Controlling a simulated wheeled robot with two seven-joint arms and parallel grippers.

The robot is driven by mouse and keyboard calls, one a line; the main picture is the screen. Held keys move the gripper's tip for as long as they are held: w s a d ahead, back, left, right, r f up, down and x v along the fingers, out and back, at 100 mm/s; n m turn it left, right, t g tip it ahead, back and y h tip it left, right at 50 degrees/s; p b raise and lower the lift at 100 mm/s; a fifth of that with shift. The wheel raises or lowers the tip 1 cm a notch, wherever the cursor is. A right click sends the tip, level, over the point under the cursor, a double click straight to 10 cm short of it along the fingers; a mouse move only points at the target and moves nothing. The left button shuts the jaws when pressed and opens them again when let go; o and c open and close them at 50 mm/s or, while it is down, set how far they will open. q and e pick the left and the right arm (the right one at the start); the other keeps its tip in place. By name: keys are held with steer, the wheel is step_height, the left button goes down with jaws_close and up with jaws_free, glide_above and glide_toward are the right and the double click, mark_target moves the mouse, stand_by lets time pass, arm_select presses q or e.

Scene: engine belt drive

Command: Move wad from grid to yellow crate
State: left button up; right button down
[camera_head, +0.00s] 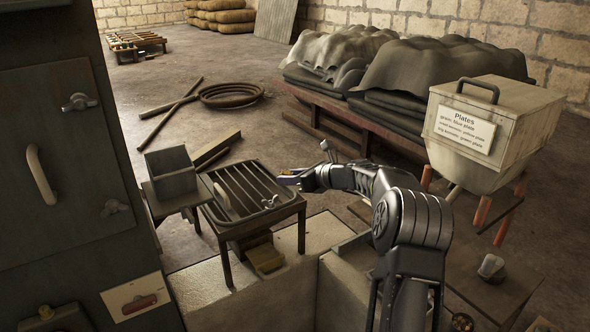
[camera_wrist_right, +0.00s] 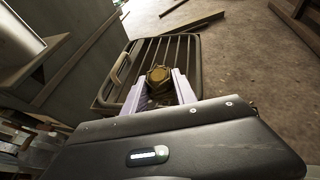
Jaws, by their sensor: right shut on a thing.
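The grid (camera_head: 247,178) is a dark barred rack on legs, left of centre in the head view. It also fills the upper middle of the right wrist view (camera_wrist_right: 178,52). My right gripper (camera_head: 287,180) is at the grid's right edge. In the right wrist view its pale fingers (camera_wrist_right: 158,92) are shut on a dark brown, lumpy piece that looks like the wad (camera_wrist_right: 158,76). I cannot tell whether the wad touches the grid bars. The yellow crate (camera_head: 266,261) is a small dull-yellow box low beneath the grid's front. My left gripper is not in view.
A grey open box (camera_head: 171,175) stands on a small table left of the grid. A dark cabinet (camera_head: 60,170) fills the left side. A plates bin (camera_head: 480,130) stands at the right, and a cloth-covered bench (camera_head: 385,130) behind.

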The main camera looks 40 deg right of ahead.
steer(key=s+a+f+n+g+y, duration=0.1)
steer(key=s+a+f+n+y, duration=0.2)
steer(key=s+a, duration=0.3)
steer(key=s+a+f+n+g+y, duration=0.2)
steer(key=s+a+f, duration=0.3)
steer(key=a, duration=1.2)
steer(key=s+a+f+n+g+y, duration=0.2)
steer(key=s+a+f+n+y, duration=0.2)
steer(key=s+a, duration=0.4)
steer(key=a+f, duration=0.1)
steer(key=a, duration=0.3)
steer(key=shift+s+a, duration=0.15)
